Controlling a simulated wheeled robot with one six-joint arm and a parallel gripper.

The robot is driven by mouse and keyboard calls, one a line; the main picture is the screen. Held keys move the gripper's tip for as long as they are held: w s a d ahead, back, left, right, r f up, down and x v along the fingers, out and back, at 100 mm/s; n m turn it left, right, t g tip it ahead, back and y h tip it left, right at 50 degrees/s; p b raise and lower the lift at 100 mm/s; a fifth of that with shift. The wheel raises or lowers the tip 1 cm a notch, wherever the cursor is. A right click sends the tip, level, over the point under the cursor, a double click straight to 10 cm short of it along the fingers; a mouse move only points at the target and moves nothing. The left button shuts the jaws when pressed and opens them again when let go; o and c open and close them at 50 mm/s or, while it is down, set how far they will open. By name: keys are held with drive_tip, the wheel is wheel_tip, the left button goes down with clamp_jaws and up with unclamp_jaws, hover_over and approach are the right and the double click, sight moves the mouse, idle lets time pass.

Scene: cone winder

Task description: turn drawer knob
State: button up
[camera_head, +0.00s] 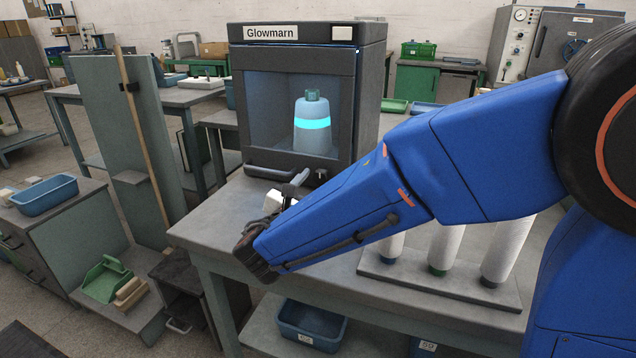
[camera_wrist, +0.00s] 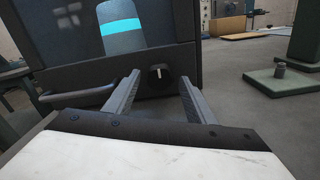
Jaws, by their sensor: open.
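The knob (camera_wrist: 160,74) is dark and round with a white mark standing about upright. It sits low on the front of a dark cabinet (camera_head: 303,37) labelled Glowmarn, below its window. In the wrist view my gripper (camera_wrist: 158,92) is open and empty, and the knob shows between its two fingers, seemingly just beyond the tips. I cannot tell the exact gap. In the head view my gripper (camera_head: 298,180) is in front of the cabinet's lower front, partly hidden by my blue arm.
A bar handle (camera_wrist: 78,95) runs along the cabinet front, left of the knob. A pale bottle-shaped body (camera_head: 313,125) with a glowing cyan band is behind the window. White cones (camera_head: 447,245) stand on a board at the right of the grey table (camera_head: 215,232).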

drive_tip(key=shift+w+d, duration=0.2)
drive_tip(key=shift+w, duration=0.25)
drive_tip(key=c, duration=1)
drive_tip(key=shift+m, duration=0.8)
drive_tip(key=shift+c, duration=0.2)
drive_tip(key=o, duration=1)
drive_tip(key=shift+o, duration=0.2)
